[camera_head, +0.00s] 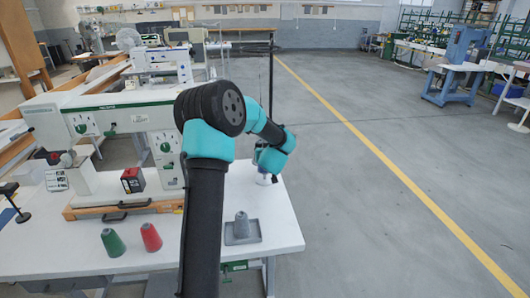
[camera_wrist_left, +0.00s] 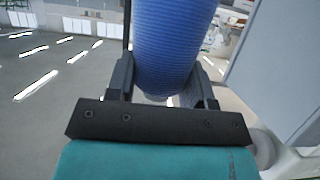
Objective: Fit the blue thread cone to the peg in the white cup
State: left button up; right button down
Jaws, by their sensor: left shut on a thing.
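The blue thread cone (camera_wrist_left: 172,40) fills the top middle of the left wrist view, between the two dark fingers of my left gripper (camera_wrist_left: 162,85), which is shut on it. In the head view my left gripper (camera_head: 262,160) is at the far right end of the table, largely hidden by my own arm. A small part of the blue cone (camera_head: 263,171) shows below it. The white cup (camera_head: 265,180) is just under the cone at the table's edge. The peg is hidden, and I cannot tell whether the cone touches it. My right gripper is not in view.
A green cone (camera_head: 113,243) and a red cone (camera_head: 151,237) stand at the table's front. A grey cone (camera_head: 241,225) stands on a grey square tray (camera_head: 257,237). A sewing machine (camera_head: 115,112) fills the left. A thin dark post (camera_head: 271,75) rises behind the cup.

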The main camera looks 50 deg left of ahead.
pick_arm(q)
jog(key=shift+f, duration=2.4)
dwell(0.8)
jog(key=o, duration=1.1)
jog(key=shift+r, duration=0.1)
jog(key=shift+r, duration=2.4)
jog(key=shift+d, duration=0.15)
